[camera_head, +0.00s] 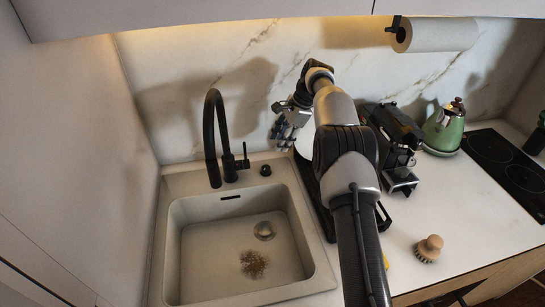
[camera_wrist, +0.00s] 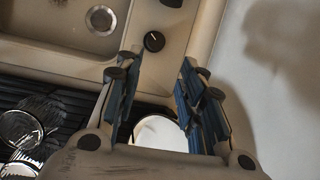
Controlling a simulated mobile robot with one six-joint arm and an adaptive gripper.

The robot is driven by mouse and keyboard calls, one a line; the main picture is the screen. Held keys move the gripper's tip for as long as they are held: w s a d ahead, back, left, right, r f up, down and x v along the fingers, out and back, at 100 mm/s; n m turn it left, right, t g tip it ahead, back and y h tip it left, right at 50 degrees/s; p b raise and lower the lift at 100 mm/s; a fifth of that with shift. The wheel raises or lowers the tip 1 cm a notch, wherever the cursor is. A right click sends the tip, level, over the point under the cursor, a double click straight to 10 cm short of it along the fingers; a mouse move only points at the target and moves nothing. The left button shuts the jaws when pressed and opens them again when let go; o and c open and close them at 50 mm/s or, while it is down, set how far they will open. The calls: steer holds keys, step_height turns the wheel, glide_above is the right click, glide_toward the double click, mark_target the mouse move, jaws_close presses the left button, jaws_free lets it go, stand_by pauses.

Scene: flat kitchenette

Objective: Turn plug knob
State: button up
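The plug knob is a small round black knob (camera_head: 265,170) on the sink's back rim, right of the tap's base. In the wrist view the knob (camera_wrist: 154,41) shows a light pointer line and lies beyond the fingertips, roughly in line with the gap between them. My gripper (camera_head: 282,134) is up behind the sink's right back corner, to the right of the knob and apart from it. In the wrist view its blue-padded fingers (camera_wrist: 158,65) are spread with nothing held between them.
The black tap (camera_head: 211,135) stands left of the knob. A dark rack with glasses (camera_wrist: 20,128) and a white plate (camera_wrist: 160,134) lie under my gripper. A coffee machine (camera_head: 393,130) stands right.

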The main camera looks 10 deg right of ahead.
mark_target(266, 167)
steer(key=s+a+r+n+t+h, duration=0.1)
steer(key=s+r+n, duration=0.15)
steer(key=n, duration=0.85)
steer(key=s+a+r+n+t+h, duration=0.1)
steer(key=s+r+n+t, duration=0.15)
steer(key=n, duration=0.85)
steer(key=shift+g, duration=0.45)
steer(key=b+x, duration=0.1)
steer(key=x, duration=0.5)
steer(key=b+x, duration=0.1)
steer(key=x, duration=0.5)
steer(key=b+x, duration=0.1)
steer(key=x, duration=0.4)
steer(key=shift+s+d+f+b, duration=0.2)
steer(key=shift+s+f+b, duration=0.1)
steer(key=shift+f, duration=0.25)
steer(key=shift+c, duration=0.2)
steer(key=c, duration=0.7)
